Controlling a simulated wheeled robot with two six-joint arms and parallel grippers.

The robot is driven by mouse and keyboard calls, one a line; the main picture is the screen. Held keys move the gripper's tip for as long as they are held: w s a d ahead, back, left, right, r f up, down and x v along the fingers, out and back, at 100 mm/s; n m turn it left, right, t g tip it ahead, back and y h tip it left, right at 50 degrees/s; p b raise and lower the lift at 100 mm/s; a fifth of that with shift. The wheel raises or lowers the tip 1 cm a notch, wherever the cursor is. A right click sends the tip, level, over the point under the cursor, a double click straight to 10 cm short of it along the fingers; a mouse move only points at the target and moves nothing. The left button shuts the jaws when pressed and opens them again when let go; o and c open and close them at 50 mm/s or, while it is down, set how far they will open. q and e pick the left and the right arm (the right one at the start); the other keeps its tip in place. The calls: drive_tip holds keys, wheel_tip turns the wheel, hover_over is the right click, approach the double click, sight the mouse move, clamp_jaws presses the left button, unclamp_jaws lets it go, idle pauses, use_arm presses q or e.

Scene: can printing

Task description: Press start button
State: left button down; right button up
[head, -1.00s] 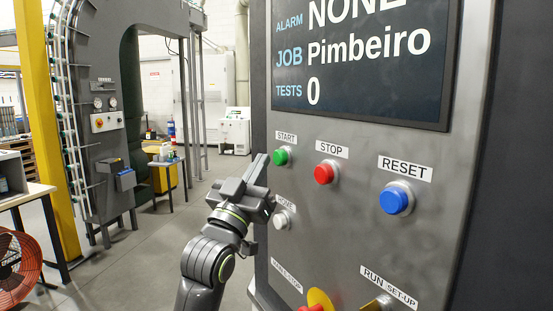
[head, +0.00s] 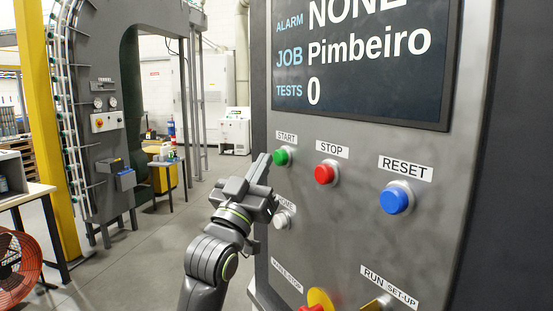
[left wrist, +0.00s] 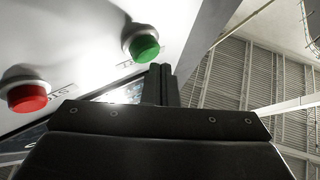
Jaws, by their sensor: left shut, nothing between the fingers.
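The green start button (head: 282,156) sits on the grey control panel (head: 340,225), under the label START. It also shows in the left wrist view (left wrist: 143,46). My left gripper (head: 262,160) is shut and empty, its fingertips just left of the green button in the head view. In the left wrist view the closed fingers (left wrist: 161,72) point up, with their tips close beside the lower right of the button. I cannot tell whether they touch it. My right gripper is not in view.
A red STOP button (head: 325,172) and a blue RESET button (head: 395,198) are to the right of the start button. A white HOME button (head: 284,218) is below it. The screen (head: 365,60) above reads alarm NONE, job Pimbeiro, tests 0. Open floor lies left of the panel.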

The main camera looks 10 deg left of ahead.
use_arm(q)
drive_tip(key=shift+w+d, duration=0.75)
idle(1.5)
drive_tip(key=shift+s+a, duration=0.9)
drive_tip(key=s+a+p, duration=0.1)
drive_tip(key=a, duration=0.1)
drive_tip(key=s+a+p, duration=0.1)
drive_tip(key=s, duration=0.1)
drive_tip(key=shift+s+a+p, duration=0.2)
drive_tip(key=shift+a+p, duration=0.15)
idle(0.5)
